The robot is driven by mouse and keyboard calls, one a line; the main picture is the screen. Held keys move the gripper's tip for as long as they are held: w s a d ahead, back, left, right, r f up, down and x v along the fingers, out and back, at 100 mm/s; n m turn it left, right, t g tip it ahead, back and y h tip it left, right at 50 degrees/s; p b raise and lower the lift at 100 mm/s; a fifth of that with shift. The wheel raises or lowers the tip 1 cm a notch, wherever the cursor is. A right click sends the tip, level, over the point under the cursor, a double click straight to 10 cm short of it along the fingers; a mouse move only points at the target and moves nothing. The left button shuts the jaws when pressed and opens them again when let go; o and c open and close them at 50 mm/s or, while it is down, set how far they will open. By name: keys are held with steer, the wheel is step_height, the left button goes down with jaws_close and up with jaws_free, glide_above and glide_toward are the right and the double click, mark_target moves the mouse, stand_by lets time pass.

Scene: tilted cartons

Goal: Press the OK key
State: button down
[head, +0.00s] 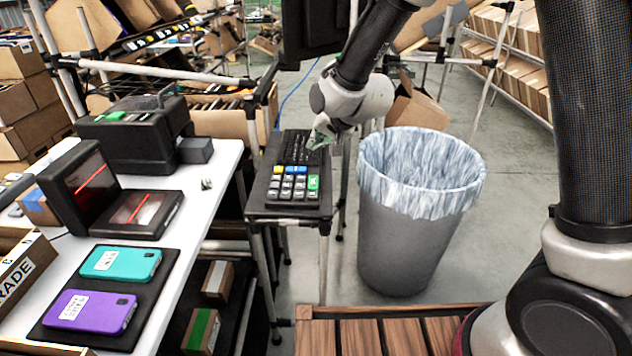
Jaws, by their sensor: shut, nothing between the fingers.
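A black key terminal (297,168) lies on a small dark stand (262,213) in the middle of the head view. Its near part has grey keys, with yellow and blue keys along the top of that block. A taller green key (313,183) sits at the right of the block; its label is too small to read. My gripper (315,142) is shut and empty. It is over the far right part of the terminal, beyond the green key in the picture and apart from it. The gripper hides a little of the terminal's far right edge.
A grey bin (408,240) with a bag liner stands right of the terminal. On the left, a white table (205,215) bears a scanner (135,212), a black printer (135,135), and teal (121,263) and purple (90,311) phones on a dark mat. A slatted wooden surface (395,335) is in front.

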mark_target(316, 180)
steer(key=shift+f, duration=0.15)
steer(key=shift+f, duration=4.25)
steer(key=shift+f, duration=0.15)
steer(key=shift+f, duration=0.3)
steer(key=shift+f, duration=0.4)
steer(key=shift+r, duration=0.85)
steer(key=shift+r, duration=0.1)
